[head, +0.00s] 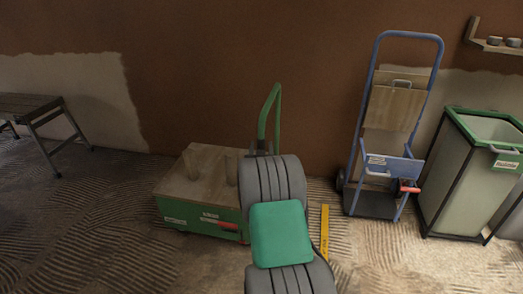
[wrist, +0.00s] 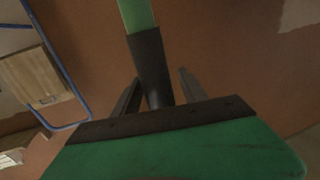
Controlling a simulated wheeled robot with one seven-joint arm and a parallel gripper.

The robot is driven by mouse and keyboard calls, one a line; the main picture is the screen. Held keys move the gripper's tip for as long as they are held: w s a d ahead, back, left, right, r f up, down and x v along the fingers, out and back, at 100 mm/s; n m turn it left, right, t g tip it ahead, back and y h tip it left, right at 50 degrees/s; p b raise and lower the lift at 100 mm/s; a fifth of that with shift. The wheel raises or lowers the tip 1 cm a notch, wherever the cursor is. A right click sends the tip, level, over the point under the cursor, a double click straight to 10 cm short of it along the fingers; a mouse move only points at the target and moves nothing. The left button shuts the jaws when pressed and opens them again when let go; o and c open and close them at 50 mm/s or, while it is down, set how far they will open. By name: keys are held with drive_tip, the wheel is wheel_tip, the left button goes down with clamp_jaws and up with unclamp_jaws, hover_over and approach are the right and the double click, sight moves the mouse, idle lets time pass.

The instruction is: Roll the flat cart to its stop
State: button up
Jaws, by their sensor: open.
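The flat cart (head: 194,167) stands on the floor left of centre in the head view, with a wooden deck, a green front, pale labels and a red part (head: 229,226). Its green upright handle (head: 277,105) rises at its right end. In the wrist view the handle is a green bar with a dark sleeve (wrist: 149,62). My gripper (wrist: 160,76) is open, with one finger on each side of the sleeve; contact cannot be told. In the head view my arm hides the cart's right end and most of my gripper. A yellow strip (head: 325,230) lies on the floor right of the cart.
A blue hand truck (head: 441,62) with boards stands against the wall at right, beside a green-rimmed bin (head: 450,180). A bench (head: 30,106) is at far left and a small shelf (head: 490,47) at upper right. The ridged floor at left is clear.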

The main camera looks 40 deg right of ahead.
drive_tip(key=shift+w+d, duration=0.15)
clamp_jaws()
idle(0.4)
idle(1.0)
